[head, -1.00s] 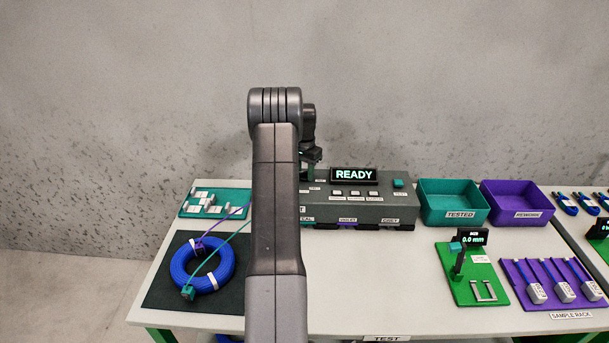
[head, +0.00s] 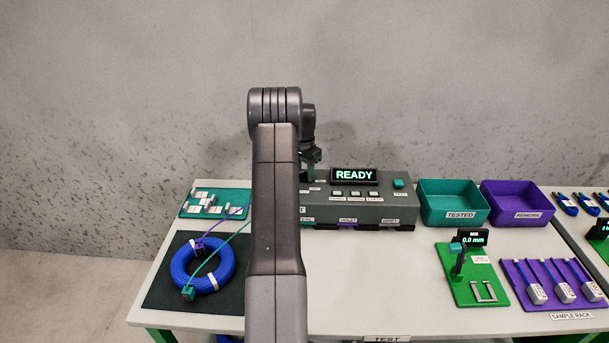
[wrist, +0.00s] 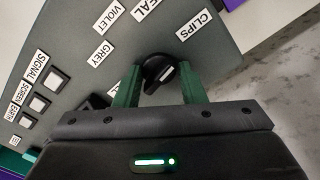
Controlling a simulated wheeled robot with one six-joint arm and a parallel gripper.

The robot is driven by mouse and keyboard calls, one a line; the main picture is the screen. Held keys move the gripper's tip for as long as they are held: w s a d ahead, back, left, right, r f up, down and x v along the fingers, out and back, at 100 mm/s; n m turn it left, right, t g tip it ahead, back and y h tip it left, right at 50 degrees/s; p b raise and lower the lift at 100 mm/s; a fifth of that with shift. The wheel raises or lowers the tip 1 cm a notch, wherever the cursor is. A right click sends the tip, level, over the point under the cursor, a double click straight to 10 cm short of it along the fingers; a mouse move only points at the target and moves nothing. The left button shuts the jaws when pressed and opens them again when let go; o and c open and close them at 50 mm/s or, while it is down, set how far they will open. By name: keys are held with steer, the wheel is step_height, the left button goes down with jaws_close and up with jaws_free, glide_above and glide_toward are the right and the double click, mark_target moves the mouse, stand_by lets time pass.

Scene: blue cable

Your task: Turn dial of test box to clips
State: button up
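The grey test box (head: 345,208) stands at the back of the table, its screen (head: 353,175) reading READY. In the wrist view its black dial (wrist: 154,70) has a white mark on its lower right part. The CLIPS label (wrist: 195,25) lies above and right of the dial; GREY (wrist: 102,52) and VIOLET (wrist: 113,15) labels lie to the left. My gripper (wrist: 159,80) is open, with its green fingers on either side of the dial. I cannot tell whether either finger touches it. In the head view my arm hides the dial.
A teal bin (head: 453,205) and a purple bin (head: 517,203) stand right of the box. A blue cable coil (head: 176,270) lies on a dark mat at left. A green gauge stand (head: 473,286) and a purple sample rack (head: 552,288) are at front right.

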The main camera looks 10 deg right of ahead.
steer(key=shift+r+p, duration=1.9)
steer(key=shift+r, duration=1.6)
steer(key=shift+f, duration=0.1)
steer(key=shift+c, duration=0.4)
